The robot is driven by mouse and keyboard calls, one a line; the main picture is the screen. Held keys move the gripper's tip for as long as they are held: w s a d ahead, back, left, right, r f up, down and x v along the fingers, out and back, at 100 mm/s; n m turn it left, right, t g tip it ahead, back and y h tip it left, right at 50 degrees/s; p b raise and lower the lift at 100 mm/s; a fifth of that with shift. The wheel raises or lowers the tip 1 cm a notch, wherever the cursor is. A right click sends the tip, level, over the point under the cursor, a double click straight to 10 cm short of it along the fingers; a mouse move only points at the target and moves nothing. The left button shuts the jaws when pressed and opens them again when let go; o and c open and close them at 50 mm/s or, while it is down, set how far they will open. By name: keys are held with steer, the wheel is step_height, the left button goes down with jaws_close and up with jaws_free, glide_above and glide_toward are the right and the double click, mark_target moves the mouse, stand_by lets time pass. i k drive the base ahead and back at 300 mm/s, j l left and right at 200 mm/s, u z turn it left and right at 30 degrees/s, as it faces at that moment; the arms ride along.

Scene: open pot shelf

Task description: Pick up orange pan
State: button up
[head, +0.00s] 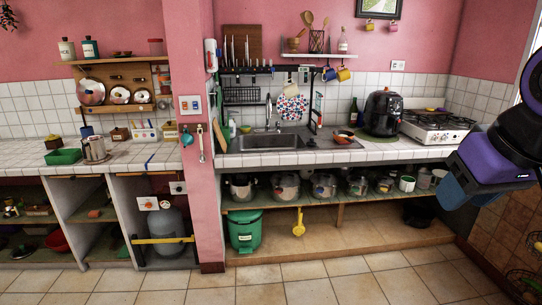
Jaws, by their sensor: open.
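A small orange pan (343,138) sits on the tiled counter, just right of the sink and left of the black air fryer. It looks small from here, and its handle is hard to make out. My gripper (456,183) is at the right edge of the head view, in front of the counter's right end. It is open, with nothing seen in it, and well apart from the pan. Its fingers are hard to make out against the dark purple and blue of my arm.
A black air fryer (383,113) and a white stove (437,124) stand right of the pan. The sink (278,141) is to its left. Several pots line the shelf below, with a green bin (245,231) underneath. The tiled floor in front is clear.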

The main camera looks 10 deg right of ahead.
mark_target(335, 133)
steer(key=i+l, duration=0.35)
steer(key=l, duration=0.15)
steer(key=i+l, duration=0.35)
steer(key=l, duration=0.15)
steer(key=i+l, duration=0.35)
steer(key=l, duration=0.15)
steer(key=i+l, duration=0.35)
steer(key=l, duration=0.15)
steer(key=i+l, duration=1.2)
steer(key=l, duration=0.15)
steer(key=u, duration=0.05)
